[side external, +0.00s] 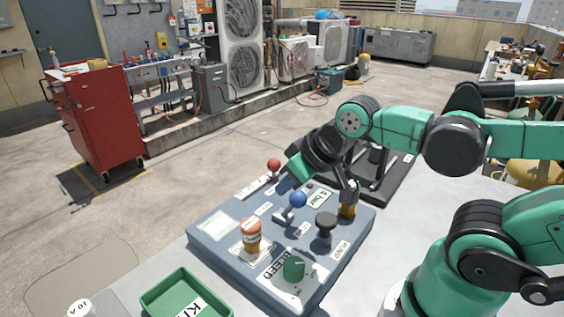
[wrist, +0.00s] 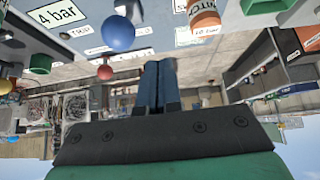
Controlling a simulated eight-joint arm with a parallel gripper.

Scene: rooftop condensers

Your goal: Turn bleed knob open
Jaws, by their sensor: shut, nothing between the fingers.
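The green bleed knob (side external: 293,268) stands at the near corner of the grey-blue panel (side external: 230,262), beside the printed BLEED label (side external: 273,266). I cannot make it out with certainty in the wrist view. My gripper (wrist: 158,85) is shut and empty, its two dark fingers side by side. In the side external view its green hand (side external: 299,167) is above the far part of the panel, well away from the bleed knob; the fingertips are not clear there. The wrist view is upside down, with the panel along its top.
The panel also carries a blue ball handle (side external: 298,199), a red ball (side external: 274,165), an orange cylinder (side external: 251,236), a black knob (side external: 326,224) and a brass fitting (side external: 348,204). A green tray (side external: 165,300) lies at the near left. Space above the panel's near half is clear.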

